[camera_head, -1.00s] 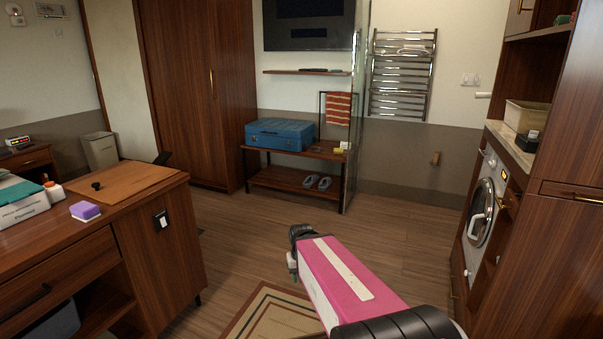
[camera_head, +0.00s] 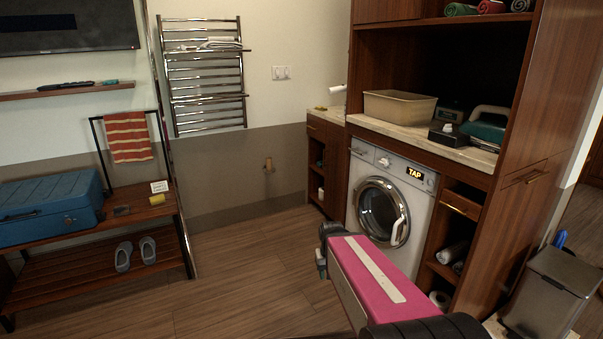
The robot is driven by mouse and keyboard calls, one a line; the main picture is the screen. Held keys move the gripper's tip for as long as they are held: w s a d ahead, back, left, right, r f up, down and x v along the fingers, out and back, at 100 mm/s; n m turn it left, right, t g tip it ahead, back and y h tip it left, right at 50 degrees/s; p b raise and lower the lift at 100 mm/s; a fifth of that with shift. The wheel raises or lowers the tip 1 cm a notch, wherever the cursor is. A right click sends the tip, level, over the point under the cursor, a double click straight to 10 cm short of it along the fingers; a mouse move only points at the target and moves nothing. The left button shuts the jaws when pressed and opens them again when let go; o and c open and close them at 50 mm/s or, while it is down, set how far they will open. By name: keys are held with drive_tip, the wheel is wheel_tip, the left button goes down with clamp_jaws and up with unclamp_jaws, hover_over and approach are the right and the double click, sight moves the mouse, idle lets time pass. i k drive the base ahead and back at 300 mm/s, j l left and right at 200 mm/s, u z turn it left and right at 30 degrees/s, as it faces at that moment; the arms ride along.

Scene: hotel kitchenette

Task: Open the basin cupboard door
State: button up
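No door is marked as the basin cupboard's. A low dark wood cabinet (camera_head: 335,165) with a light countertop stands against the wall left of the washing machine. It has open shelves on its left part and a closed-looking wood front on its right part; no basin is visible on it. A white spout-like object (camera_head: 338,89) shows above its counter. My gripper (camera_head: 321,264) is small and dark at the end of my pink arm, over the floor in front of the washing machine, apart from the cabinet. Its fingers are too small to tell open from shut.
The washing machine (camera_head: 388,205) has its round door closed. A tall wood unit (camera_head: 525,195) stands to its right, beside a metal bin (camera_head: 552,290). A bench (camera_head: 100,277) with a blue case (camera_head: 48,208) stands at left. The wooden floor (camera_head: 245,270) between them is clear.

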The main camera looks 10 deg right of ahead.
sight(333, 163)
drive_tip(key=i+j+z, duration=0.4)
drive_tip(key=j, duration=0.25)
drive_tip(key=i+j+z, duration=0.2)
drive_tip(key=j, duration=0.15)
drive_tip(key=j+z, duration=0.2)
drive_tip(key=j, duration=0.2)
drive_tip(key=i+l+u, duration=0.3)
drive_tip(key=i, duration=0.25)
